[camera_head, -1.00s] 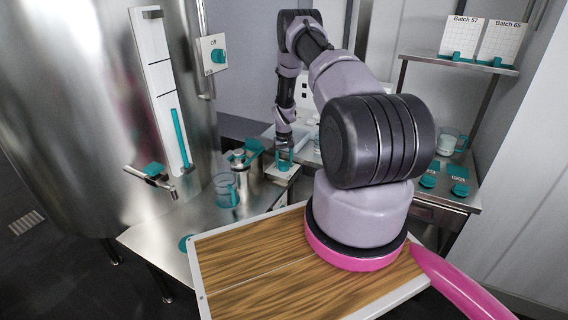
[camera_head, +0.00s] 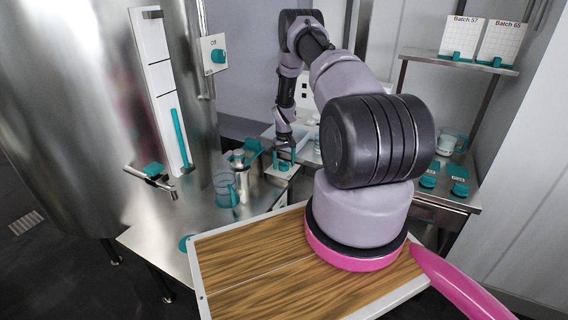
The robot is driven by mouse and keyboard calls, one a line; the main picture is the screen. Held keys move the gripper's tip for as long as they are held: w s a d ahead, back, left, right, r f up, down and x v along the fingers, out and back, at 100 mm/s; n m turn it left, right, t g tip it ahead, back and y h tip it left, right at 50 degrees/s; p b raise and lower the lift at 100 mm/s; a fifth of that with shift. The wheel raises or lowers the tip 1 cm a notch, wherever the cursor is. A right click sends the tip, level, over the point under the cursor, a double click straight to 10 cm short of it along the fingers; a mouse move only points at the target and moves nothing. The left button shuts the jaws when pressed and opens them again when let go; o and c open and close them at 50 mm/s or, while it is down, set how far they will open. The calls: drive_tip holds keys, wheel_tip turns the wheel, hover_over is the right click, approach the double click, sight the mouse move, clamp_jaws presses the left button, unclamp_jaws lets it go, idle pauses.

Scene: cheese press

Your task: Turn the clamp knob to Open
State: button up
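My gripper (camera_head: 284,153) points down at the far end of my arm. Its two fingers show apart, just above and around a small teal knob (camera_head: 284,165) on a pale plate beside the steel press parts. This looks like the clamp knob, but its label is too small to read. Contact between fingers and knob cannot be made out. A steel cylinder with a teal lever (camera_head: 253,146) stands just left of the gripper.
A large steel vat (camera_head: 90,120) fills the left, with a teal-handled tap (camera_head: 153,170) and a teal knob marked Off (camera_head: 217,56). A clear teal jug (camera_head: 226,190) stands on the steel table (camera_head: 160,235). A right-hand shelf (camera_head: 470,65) holds batch cards.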

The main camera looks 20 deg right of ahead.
wheel_tip(320, 180, up, 11)
idle(0.6)
idle(0.3)
drive_tip(key=s+a+r+m+t, duration=0.1)
drive_tip(key=s+a+r, duration=0.2)
drive_tip(key=r, duration=0.9)
drive_tip(key=s+a+r+t, duration=0.1)
drive_tip(key=s+a+r, duration=0.15)
drive_tip(key=r, duration=0.85)
drive_tip(key=s+a+r+m+t, duration=0.15)
drive_tip(key=a+r, duration=0.25)
drive_tip(key=r, duration=0.8)
drive_tip(key=s+a+r+t, duration=0.2)
drive_tip(key=s+a+r, duration=0.2)
drive_tip(key=s+r, duration=0.75)
drive_tip(key=s+a+r+t+y, duration=0.1)
drive_tip(key=s+a, duration=0.1)
drive_tip(key=s, duration=0.7)
drive_tip(key=s+a+r+y, duration=0.1)
drive_tip(key=s+a, duration=0.2)
drive_tip(key=s, duration=0.6)
drive_tip(key=shift+s+r+t, duration=0.15)
drive_tip(key=shift+s+t, duration=0.15)
drive_tip(key=shift+t, duration=0.05)
